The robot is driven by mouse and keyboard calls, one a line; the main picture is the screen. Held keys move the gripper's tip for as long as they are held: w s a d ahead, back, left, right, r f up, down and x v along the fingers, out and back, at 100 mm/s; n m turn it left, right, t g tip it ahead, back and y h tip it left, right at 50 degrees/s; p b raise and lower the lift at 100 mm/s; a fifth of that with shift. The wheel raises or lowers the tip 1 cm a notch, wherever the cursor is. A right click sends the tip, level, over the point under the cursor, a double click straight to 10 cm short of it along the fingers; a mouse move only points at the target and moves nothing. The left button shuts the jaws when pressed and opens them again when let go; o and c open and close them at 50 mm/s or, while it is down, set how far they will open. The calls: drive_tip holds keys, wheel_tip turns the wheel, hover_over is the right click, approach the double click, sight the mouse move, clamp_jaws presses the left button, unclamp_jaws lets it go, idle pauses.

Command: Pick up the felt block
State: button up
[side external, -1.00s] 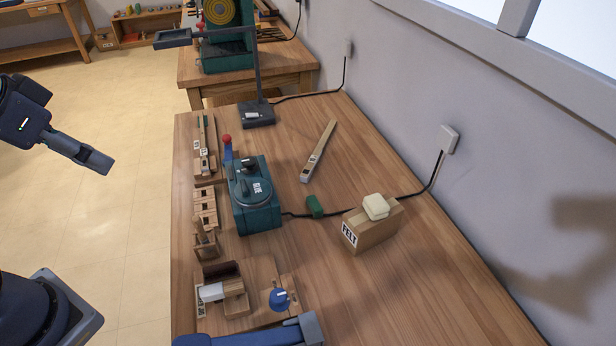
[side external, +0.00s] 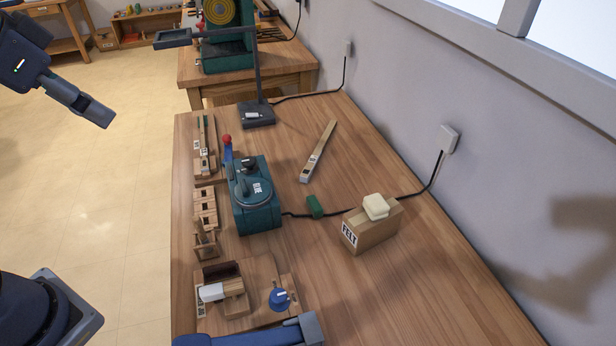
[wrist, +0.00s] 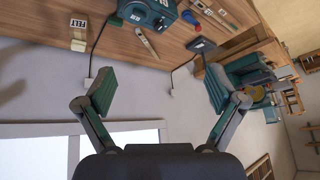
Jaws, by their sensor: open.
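A small cream block (side external: 375,206) lies on top of a wooden box (side external: 372,234) with a FELT label, at the right of the bench. The box's label also shows at the upper left of the wrist view (wrist: 77,23). A green block (side external: 315,206) lies on the bench left of the box, by the black cord. Which block the task calls the felt block is not labelled.
A teal machine (side external: 255,195) stands at the bench's middle left. A tall lamp stand (side external: 257,112) is behind it. A wooden stick (side external: 318,152) lies near the back. Wooden fixtures and a blue knob (side external: 280,299) are nearer. The front right bench is clear; a wall borders the right.

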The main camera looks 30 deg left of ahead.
drive_tip(key=w+d+r+m, duration=0.2)
drive_tip(key=w+r, duration=0.2)
drive_tip(key=w, duration=0.4)
drive_tip(key=m+g, duration=0.4)
drive_tip(key=g, duration=0.2)
hover_over(310, 204)
wheel_tip(310, 204, down, 28)
drive_tip(key=f, duration=0.9)
drive_tip(key=shift+s+a+f, duration=0.15)
drive_tip(key=shift+s+f, duration=0.2)
drive_tip(key=shift+f, duration=0.05)
drive_tip(key=shift+w+d+f, duration=0.1)
drive_tip(key=shift+w+f, duration=0.1)
drive_tip(key=shift+f, duration=1.3)
drive_tip(key=shift+w+d+f, duration=0.1)
drive_tip(key=shift+w+f, duration=0.05)
drive_tip(key=shift+f, duration=1.35)
drive_tip(key=c, duration=0.9)
